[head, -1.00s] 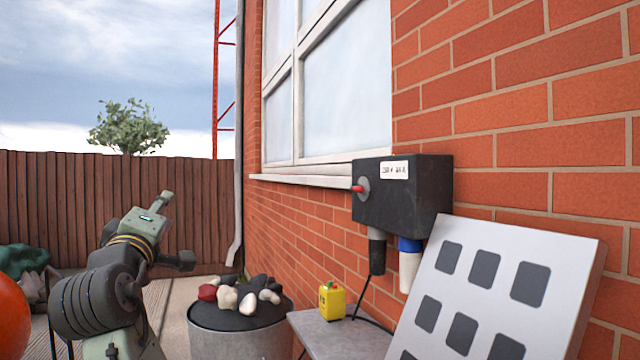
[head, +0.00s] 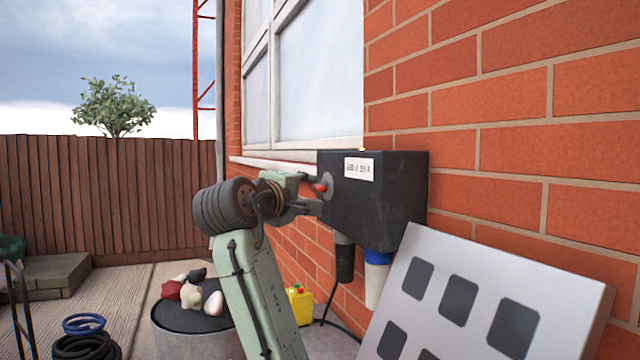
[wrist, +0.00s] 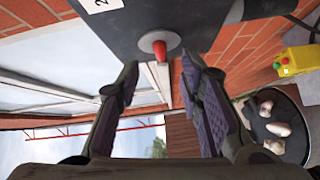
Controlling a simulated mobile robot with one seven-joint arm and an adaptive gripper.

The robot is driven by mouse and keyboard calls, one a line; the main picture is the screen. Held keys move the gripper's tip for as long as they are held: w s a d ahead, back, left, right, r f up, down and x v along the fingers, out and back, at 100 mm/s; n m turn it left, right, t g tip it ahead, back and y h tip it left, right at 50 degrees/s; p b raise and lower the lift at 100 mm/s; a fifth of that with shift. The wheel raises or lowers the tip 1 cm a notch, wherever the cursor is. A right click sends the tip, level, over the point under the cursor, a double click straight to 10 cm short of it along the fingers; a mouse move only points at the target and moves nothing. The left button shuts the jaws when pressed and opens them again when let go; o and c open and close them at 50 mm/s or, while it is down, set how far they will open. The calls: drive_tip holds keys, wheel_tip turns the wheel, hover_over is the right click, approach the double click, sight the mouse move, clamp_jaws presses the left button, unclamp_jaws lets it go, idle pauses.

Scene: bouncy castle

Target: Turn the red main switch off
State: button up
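The red main switch (head: 320,187) sticks out of a round grey plate on the left face of a black box (head: 390,205) on the brick wall. In the wrist view the red switch (wrist: 160,50) lies ahead, between the two fingertips in the picture. My gripper (wrist: 157,78) is open, with a dark finger on each side and nothing held. In the head view my gripper (head: 312,193) is close beside the switch plate and partly overlaps it. Whether a finger touches the switch I cannot tell.
Cables with grey and blue-white plugs (head: 376,280) hang under the box. A white panel with dark squares (head: 455,290) leans on the wall at right. A yellow item (head: 299,303) and a round drum (head: 195,335) with stones stand below. A window (head: 310,85) is above left.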

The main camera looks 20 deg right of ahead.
sight(319, 189)
drive_tip(key=p+x, duration=0.2)
drive_tip(key=x, duration=0.4)
drive_tip(key=shift+w+d, duration=0.3)
clamp_jaws()
